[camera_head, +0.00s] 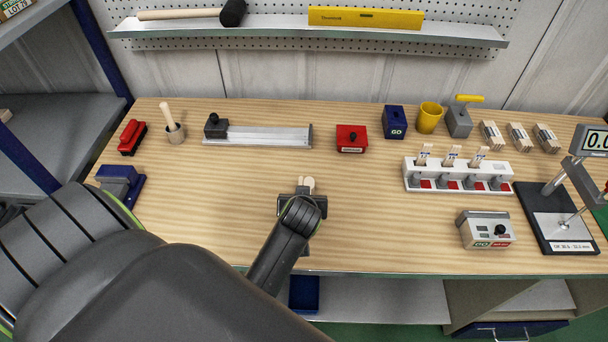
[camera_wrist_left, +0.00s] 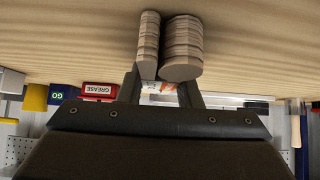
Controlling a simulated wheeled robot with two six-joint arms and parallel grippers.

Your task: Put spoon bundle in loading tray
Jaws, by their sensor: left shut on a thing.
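My left gripper (camera_head: 306,190) is over the middle front of the table. It is shut on a pale wooden spoon bundle (camera_head: 309,183), mostly hidden by the wrist in the head view. In the left wrist view, the bundle (camera_wrist_left: 182,48) shows as stacked rounded wooden ends in a narrow and a wider part, at the fingers (camera_wrist_left: 161,90). A long metal tray (camera_head: 265,136) with a dark grey block at its left end lies farther back and left, apart from the gripper. My right gripper is not in view.
A red box (camera_head: 352,138) stands right of the metal tray. A white rack (camera_head: 458,177) with labelled sticks, a control box (camera_head: 486,230) and a scale (camera_head: 555,218) stand at right. Several wooden bundles (camera_head: 518,137) lie at the back right. The table between gripper and tray is clear.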

